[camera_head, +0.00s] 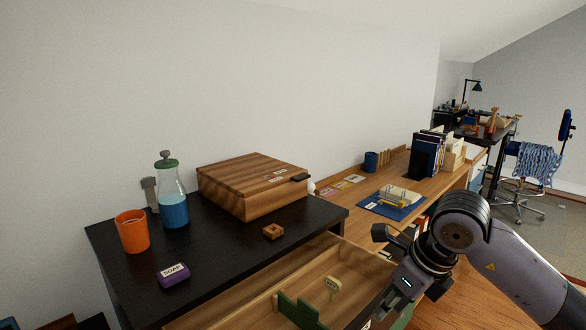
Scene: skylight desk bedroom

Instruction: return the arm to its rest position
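My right arm comes in from the right edge and bends down to my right gripper (377,276), which is over the right end of the open drawer (250,307). Its dark fingers look spread apart, with nothing seen between them. The lower finger is partly hidden against the dark drawer front. My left gripper and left arm are not in view.
A black-topped cabinet (215,262) holds an orange cup (132,232), a flask of blue liquid (173,205), a purple soap bar (173,275), a wooden box (250,185) and a small wooden square (273,231). A tag (332,284) lies in the drawer. A wooden desk (437,188) with books (427,157) stands behind my arm.

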